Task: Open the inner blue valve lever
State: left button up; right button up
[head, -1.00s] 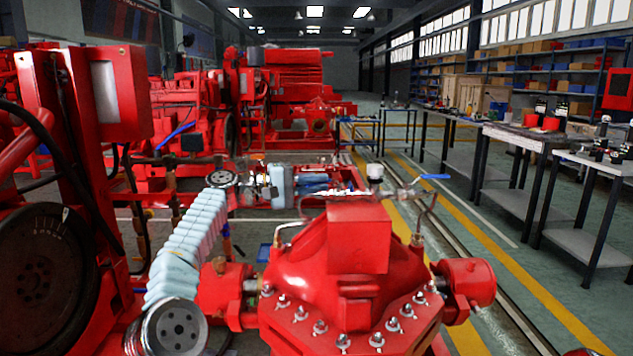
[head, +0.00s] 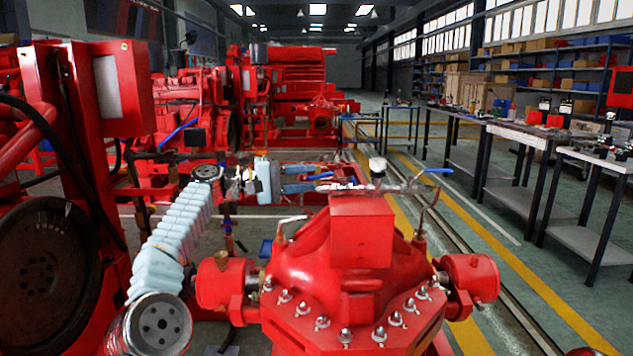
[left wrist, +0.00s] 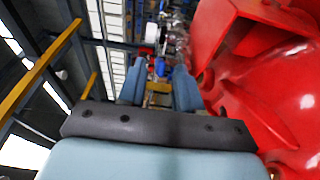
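A blue valve lever (head: 436,171) sticks out to the right at the far end of the thin pipework on top of the red pump (head: 300,262). A second, inner lever cannot be made out clearly in the head view. My left gripper (head: 314,178) is beyond the pump, left of the pipework, its two blue fingers apart and pointing right. In the left wrist view the left gripper (left wrist: 160,78) is open, with a gap between its fingers. A small blue piece (left wrist: 160,67) shows beyond that gap; whether it is a lever is unclear. My right gripper is not in view.
A pale round gauge (head: 377,164) stands on the pipework. The red pump body is close on the right in the left wrist view. A red machine frame with a control box (head: 118,90) stands at the left. Workbenches (head: 520,136) line the right side beyond a clear floor.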

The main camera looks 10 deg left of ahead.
pick_arm(q)
jog(key=v, duration=1)
jog(key=shift+a+b, duration=0.15)
jog(key=shift+b, duration=0.2)
jog(key=shift+s, duration=0.1)
jog(key=shift+c, duration=0.3)
